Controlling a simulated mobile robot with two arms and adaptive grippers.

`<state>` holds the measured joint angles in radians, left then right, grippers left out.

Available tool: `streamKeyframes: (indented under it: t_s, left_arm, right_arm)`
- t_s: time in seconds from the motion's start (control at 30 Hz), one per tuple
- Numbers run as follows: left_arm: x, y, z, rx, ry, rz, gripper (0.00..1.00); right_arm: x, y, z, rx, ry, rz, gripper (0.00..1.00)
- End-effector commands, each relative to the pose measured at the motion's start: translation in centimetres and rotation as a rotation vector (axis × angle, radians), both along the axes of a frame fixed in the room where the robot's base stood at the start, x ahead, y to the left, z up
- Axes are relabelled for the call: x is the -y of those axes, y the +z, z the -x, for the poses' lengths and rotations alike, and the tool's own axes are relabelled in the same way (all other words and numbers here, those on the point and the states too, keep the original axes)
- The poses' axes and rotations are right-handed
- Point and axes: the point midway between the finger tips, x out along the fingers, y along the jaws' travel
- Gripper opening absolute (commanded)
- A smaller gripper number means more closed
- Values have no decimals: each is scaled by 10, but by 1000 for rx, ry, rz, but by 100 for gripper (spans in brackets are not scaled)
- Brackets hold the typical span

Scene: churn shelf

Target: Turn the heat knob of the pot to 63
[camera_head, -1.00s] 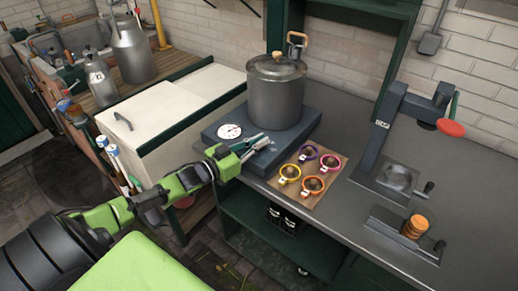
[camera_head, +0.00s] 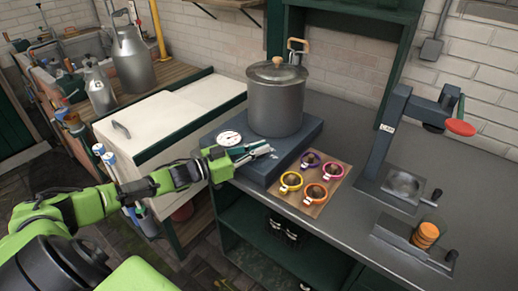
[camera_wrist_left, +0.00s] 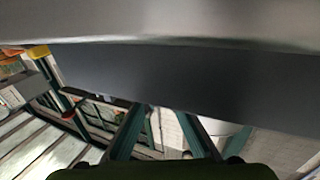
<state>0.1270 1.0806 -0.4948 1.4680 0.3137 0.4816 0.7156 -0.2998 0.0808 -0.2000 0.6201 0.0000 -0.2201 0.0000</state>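The grey metal pot (camera_head: 275,105) with a wooden lid knob stands upright on a dark heater base (camera_head: 307,128). A round white dial (camera_head: 229,138) with a pointer sits on the base's left side. I cannot make out the heat knob or read the setting; the gripper may hide it. My left gripper (camera_head: 266,150) is at the base's front edge, just right of the dial, pointing right. In the left wrist view its fingers (camera_wrist_left: 162,115) are apart with nothing visible between them, and the dark slab fills the upper middle. My right gripper is not in view.
A wooden board (camera_head: 335,185) with several coloured rings lies right of the base. A dark press with a red handle (camera_head: 460,127) stands further right, near a stack of orange discs (camera_head: 426,234). A white chest (camera_head: 165,115) stands left.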

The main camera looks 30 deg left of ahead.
Motion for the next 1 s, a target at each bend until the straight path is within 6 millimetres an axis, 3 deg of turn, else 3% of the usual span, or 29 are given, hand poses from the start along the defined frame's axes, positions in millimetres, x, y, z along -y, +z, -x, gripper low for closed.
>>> streamKeyframes:
  t_s: [0.07, 0.53, 1.0]
  left_arm:
    - [0, 0, 0, 0, 0, 0, 25]
    - [-3, -1, 6, -1, 1, 0, 25]
    - [-31, -2, 62, -5, 0, -1, 25]
  right_arm:
    - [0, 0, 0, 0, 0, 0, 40]
    - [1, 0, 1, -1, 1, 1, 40]
    - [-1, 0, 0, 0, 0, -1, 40]
